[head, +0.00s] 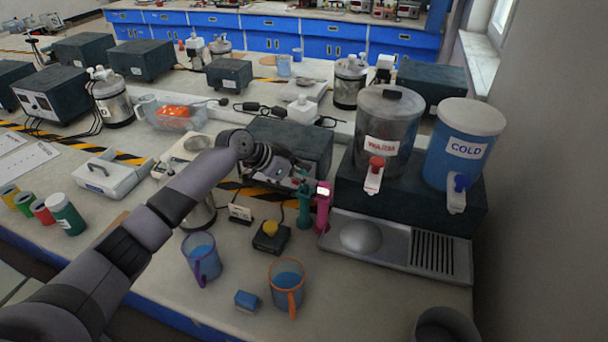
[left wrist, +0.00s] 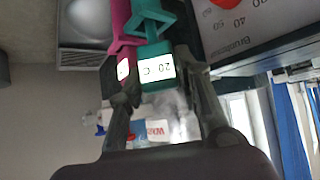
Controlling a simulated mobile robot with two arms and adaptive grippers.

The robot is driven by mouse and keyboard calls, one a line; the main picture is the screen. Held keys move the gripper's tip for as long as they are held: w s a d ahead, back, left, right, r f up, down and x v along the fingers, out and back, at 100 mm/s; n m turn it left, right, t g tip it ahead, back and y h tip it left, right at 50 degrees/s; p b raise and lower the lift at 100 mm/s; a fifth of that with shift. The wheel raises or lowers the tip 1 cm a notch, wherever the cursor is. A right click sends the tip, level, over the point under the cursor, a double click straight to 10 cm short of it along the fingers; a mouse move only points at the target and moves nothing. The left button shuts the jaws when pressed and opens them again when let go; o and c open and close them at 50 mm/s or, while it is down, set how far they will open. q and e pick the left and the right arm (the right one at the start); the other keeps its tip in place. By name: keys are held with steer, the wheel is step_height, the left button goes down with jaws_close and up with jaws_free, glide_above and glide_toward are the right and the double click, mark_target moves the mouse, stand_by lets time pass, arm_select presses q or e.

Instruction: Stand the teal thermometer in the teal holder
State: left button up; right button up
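The teal thermometer (left wrist: 158,75), with a white display reading 20 C, is between the fingers of my left gripper (left wrist: 160,85) in the left wrist view. Both fingers appear to touch its sides. The teal holder (left wrist: 150,22) is directly beyond it, in line with it. In the head view my left gripper (head: 298,178) is over the upright teal holder (head: 304,212) and hides the thermometer's top. I cannot tell how deep the thermometer sits in the holder. My right gripper is not in view.
An upright pink thermometer in a pink holder (head: 323,208) stands close on the right. The drip tray (head: 345,255) and water dispensers are further right. A yellow-button box (head: 271,237), a purple-handled mug (head: 202,257) and an orange-handled mug (head: 287,287) stand in front.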

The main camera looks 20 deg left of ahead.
arm_select(q)
steer(key=o, duration=0.4)
steer(key=shift+c, duration=0.2)
steer(key=v, duration=1.2)
stand_by(0.5)
